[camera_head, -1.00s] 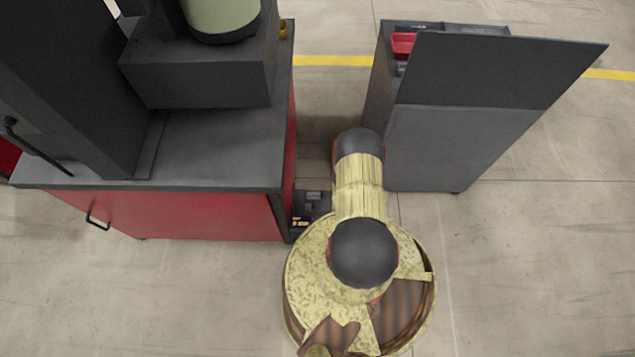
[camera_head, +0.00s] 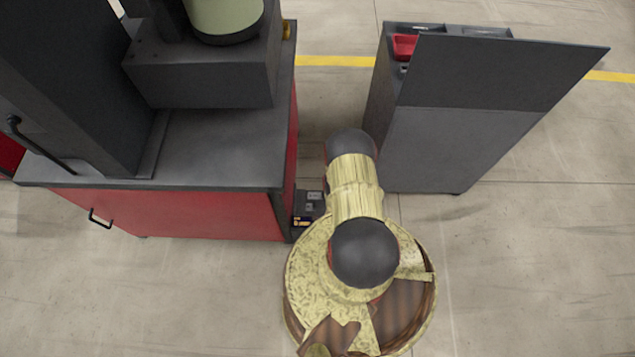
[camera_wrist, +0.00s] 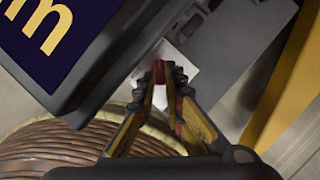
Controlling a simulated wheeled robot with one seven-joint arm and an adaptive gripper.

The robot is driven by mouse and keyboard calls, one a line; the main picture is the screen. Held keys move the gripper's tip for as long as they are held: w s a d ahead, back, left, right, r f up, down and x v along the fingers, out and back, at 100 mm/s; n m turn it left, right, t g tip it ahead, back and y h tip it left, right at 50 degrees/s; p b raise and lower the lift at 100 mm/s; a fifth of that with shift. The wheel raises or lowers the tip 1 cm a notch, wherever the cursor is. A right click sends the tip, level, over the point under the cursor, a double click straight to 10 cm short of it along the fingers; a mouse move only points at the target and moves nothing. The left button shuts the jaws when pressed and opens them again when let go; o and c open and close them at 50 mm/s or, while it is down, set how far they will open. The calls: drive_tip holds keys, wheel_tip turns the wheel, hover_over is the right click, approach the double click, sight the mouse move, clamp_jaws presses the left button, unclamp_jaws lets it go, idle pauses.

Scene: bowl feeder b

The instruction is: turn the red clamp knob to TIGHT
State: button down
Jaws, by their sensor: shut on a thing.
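In the wrist view, my gripper (camera_wrist: 168,86) has its two fingertips close together around a small red piece, which I take to be the red clamp knob (camera_wrist: 160,95). Only a sliver of it shows between the tips, so its angle cannot be read. No TIGHT mark can be made out. A pale grey surface lies just behind the tips. In the head view my gripper and the knob are hidden by my own arm.
A dark panel with yellow lettering (camera_wrist: 60,35) is close at the wrist view's upper left; it shows small in the head view (camera_head: 303,221). A red-sided bench (camera_head: 200,215) stands left, a grey cabinet (camera_head: 450,150) right.

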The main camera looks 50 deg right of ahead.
drive_tip(key=c, duration=2)
unclamp_jaws()
drive_tip(key=shift+o, duration=0.6)
drive_tip(key=v, duration=1.2)
drive_tip(key=shift+w, duration=0.1)
